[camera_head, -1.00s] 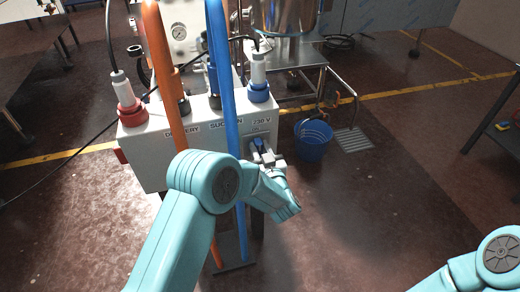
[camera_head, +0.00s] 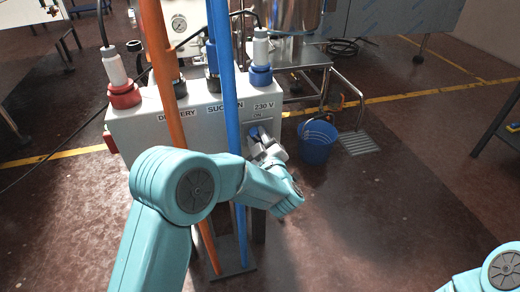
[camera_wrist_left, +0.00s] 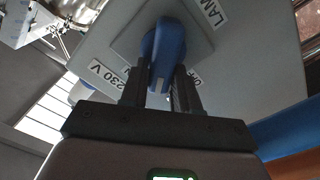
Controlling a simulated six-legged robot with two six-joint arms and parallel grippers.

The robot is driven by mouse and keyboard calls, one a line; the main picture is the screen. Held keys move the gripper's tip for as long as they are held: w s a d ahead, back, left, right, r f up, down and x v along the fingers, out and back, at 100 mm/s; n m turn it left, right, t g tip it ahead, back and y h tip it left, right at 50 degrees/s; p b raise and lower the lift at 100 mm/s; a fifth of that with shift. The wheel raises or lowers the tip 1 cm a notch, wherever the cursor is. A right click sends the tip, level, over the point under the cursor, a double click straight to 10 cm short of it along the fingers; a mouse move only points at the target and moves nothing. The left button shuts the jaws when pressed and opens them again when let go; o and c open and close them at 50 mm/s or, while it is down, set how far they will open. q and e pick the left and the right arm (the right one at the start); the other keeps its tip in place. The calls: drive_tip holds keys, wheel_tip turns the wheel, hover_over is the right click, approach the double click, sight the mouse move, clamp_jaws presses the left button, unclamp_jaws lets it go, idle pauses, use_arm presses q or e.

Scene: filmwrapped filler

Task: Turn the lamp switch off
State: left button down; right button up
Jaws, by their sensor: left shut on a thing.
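The lamp switch is a blue rotary knob (camera_wrist_left: 168,45) on a grey square plate (camera_wrist_left: 128,42) on the white box's front face. In the wrist view, my left gripper (camera_wrist_left: 160,88) has its two dark fingers around the knob and is shut on it. A pale mark shows on the knob's end between the fingers. A partly hidden label beside the right finger seems to read OFF. In the head view, my left gripper (camera_head: 265,148) is at the box's right end, covering most of the knob, below an ON label (camera_head: 257,115). My right gripper is out of view.
The white box (camera_head: 150,122) carries red and blue plugs. An orange hose (camera_head: 163,70) and a blue hose (camera_head: 222,75) run down its front, close to my left arm. A blue bucket (camera_head: 316,150) stands right of the box.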

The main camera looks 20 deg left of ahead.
use_arm(q)
drive_tip(key=shift+s+a+f+n+b, duration=0.1)
drive_tip(key=shift+f+n+b, duration=0.15)
drive_tip(key=shift+n+b, duration=1.9)
drive_tip(key=shift+s+a+f+n+b, duration=0.1)
drive_tip(key=shift+f+n+b, duration=0.2)
drive_tip(key=shift+n+b, duration=1.8)
drive_tip(key=shift+a+f+n+b, duration=0.2)
drive_tip(key=shift+n+b, duration=0.95)
drive_tip(key=shift+b, duration=1.95)
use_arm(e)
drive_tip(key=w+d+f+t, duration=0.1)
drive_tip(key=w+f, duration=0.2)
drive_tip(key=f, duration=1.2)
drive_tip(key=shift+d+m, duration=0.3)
use_arm(q)
drive_tip(key=shift+d, duration=0.1)
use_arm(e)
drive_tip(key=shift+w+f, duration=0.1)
use_arm(q)
drive_tip(key=c, duration=0.9)
unclamp_jaws()
